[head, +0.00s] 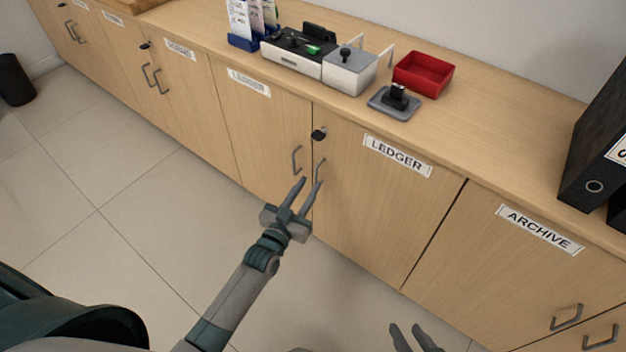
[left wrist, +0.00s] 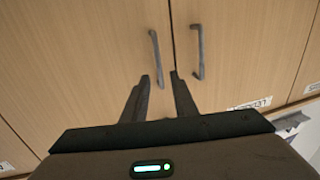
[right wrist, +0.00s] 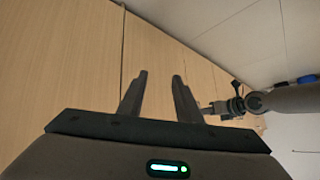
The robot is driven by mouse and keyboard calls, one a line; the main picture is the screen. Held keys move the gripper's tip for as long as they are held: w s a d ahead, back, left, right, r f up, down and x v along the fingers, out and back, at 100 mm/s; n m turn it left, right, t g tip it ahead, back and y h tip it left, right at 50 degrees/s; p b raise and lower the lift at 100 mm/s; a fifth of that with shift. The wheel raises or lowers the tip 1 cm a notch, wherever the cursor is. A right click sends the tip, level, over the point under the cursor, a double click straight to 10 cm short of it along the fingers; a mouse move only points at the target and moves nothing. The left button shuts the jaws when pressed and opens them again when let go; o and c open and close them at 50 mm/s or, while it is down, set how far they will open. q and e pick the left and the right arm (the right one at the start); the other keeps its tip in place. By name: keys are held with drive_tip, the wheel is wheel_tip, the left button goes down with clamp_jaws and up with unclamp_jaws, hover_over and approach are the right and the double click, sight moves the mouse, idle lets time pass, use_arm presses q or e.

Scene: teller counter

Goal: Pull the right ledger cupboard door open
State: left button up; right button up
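The right ledger door (head: 370,210) is shut, with a LEDGER label at its top right and a small grey bar handle (head: 320,169) near its left edge. In the left wrist view, which looks upside down, that handle (left wrist: 155,58) is left of the door seam. My left gripper (head: 311,182) is open in front of the handle. In its wrist view the handle's end lies between the fingertips (left wrist: 160,76); I cannot tell whether they touch. My right gripper (head: 414,332) is open and empty, low in front of the cupboards; its fingers show in its wrist view (right wrist: 159,76).
The left ledger door (head: 265,130) is shut; its handle (head: 297,160) is close to my left gripper. A black lock knob (head: 319,134) sits above. The archive front (head: 500,270) is to the right. The counter holds a red tray (head: 424,73) and black binders (head: 600,140). The floor in front is clear.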

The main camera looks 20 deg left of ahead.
sight(316, 176)
use_arm(q)
drive_tip(key=shift+w+d, duration=0.2)
drive_tip(key=shift+w, duration=0.8)
drive_tip(key=shift+w+d, duration=0.15)
drive_tip(key=shift+w, duration=0.8)
clamp_jaws()
